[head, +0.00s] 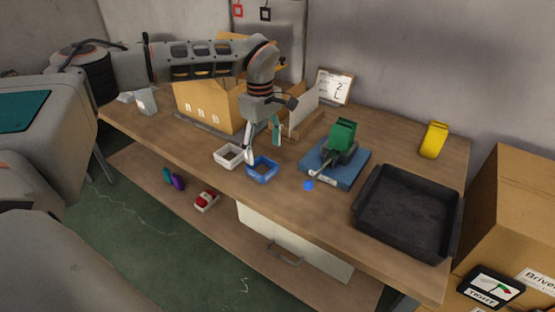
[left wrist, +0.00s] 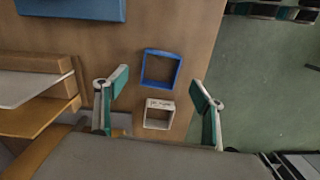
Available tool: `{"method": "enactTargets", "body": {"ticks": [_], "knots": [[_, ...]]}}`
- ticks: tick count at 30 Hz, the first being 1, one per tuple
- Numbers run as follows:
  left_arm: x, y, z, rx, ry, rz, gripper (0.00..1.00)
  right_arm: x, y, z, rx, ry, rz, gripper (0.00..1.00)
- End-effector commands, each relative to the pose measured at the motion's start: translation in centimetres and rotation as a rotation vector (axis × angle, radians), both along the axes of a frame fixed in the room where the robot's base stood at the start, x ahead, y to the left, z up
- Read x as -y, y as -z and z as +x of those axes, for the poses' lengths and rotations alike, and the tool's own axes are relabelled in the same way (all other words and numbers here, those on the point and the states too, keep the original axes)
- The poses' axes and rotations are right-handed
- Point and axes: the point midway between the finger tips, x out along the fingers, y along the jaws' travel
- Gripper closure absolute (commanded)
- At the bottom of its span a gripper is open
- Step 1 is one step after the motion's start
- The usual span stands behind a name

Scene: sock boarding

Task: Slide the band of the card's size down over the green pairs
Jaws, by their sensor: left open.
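The green pairs (head: 343,132) stand as a folded stack in a grey holder on a blue base (head: 347,177). The card (head: 336,88) behind them reads "2" and "L". A white square band (head: 227,163) and a blue square band (head: 262,177) lie side by side near the table's front edge. Both look like open frames in the left wrist view, blue (left wrist: 162,53) and white (left wrist: 157,126), the white one with small unreadable writing. My left gripper (head: 262,138) is open and empty above the bands, fingers pointing down. My right gripper is out of view.
A black tray (head: 408,212) lies right of the blue base. A yellow object (head: 433,140) stands at the back right. A cardboard box (head: 210,100) is behind my left gripper. A small blue piece (head: 308,185) sits by the base's front corner. Red and purple items lie on the lower shelf.

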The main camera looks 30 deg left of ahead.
Motion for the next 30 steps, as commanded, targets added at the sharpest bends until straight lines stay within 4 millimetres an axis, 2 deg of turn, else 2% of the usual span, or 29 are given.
{"method": "enactTargets", "body": {"ticks": [3,9,14,22,30], "knots": [[-0.8,0.1,0.0,0.001,-0.003,0.018,0.31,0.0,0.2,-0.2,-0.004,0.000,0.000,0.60],[-0.8,2.2,0.0,0.000,-0.002,0.017,0.31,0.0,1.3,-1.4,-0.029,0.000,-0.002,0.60],[-0.8,3.3,0.0,0.001,-0.002,0.016,0.31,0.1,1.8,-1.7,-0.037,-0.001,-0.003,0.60],[-0.9,7.1,-0.1,0.000,-0.001,0.015,0.31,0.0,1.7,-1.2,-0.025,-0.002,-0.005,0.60],[-0.9,7.4,-0.1,0.003,-0.002,0.015,0.31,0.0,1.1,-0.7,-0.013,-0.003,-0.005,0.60]]}}
